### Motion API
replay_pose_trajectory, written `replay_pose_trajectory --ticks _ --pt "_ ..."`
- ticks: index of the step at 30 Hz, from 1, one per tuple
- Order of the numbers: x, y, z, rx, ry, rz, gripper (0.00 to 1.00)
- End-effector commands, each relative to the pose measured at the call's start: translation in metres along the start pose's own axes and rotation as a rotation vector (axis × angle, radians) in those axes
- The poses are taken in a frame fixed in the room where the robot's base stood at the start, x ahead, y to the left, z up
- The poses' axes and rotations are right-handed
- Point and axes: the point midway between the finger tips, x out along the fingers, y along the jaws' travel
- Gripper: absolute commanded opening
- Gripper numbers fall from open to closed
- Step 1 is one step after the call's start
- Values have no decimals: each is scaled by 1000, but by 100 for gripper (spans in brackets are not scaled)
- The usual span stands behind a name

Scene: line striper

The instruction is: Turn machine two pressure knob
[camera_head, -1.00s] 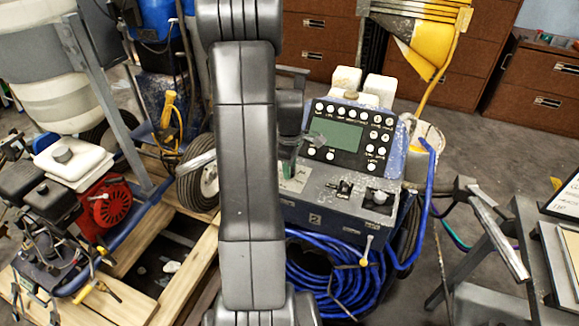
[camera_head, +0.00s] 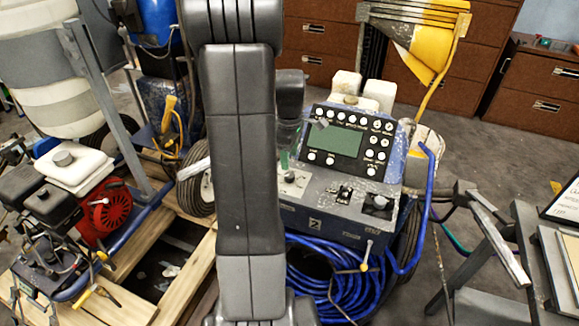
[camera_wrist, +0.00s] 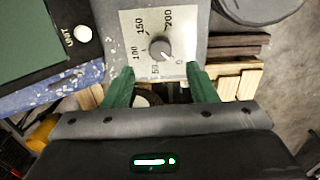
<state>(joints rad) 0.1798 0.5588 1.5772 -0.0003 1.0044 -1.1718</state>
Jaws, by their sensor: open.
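The pressure knob (camera_wrist: 160,48) is a small grey dial on a pale plate marked 100, 150 and 200, in the upper middle of the wrist view. The same plate (camera_head: 292,182) shows at the left of the machine's top in the head view. My gripper (camera_wrist: 158,68) has two green fingers, apart and empty. Their tips stand on either side of the plate's lower edge, just below the knob in the picture. I cannot tell their height above the plate. Machine two (camera_head: 335,215) is blue-grey with a "2" on its front; my arm partly hides its left side.
A control panel with a green screen (camera_head: 334,140) and several buttons rises behind the plate. A joystick-like black control (camera_head: 378,203) sits to the right. Blue hose (camera_head: 335,285) is coiled below. Another machine with a red engine part (camera_head: 104,210) stands left; a metal stand (camera_head: 500,240) stands right.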

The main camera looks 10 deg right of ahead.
Motion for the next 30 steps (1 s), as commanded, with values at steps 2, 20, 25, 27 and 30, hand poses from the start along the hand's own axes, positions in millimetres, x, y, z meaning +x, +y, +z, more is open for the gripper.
replay_pose_trajectory --ticks 2,20,25,27,30 --pt "-20 1 0 0 2 5 52" --pt "-71 0 0 -1 0 0 52" --pt "-70 0 0 0 0 -1 52" --pt "-66 0 0 0 -1 -2 52" --pt "-56 0 0 0 -1 -2 52"
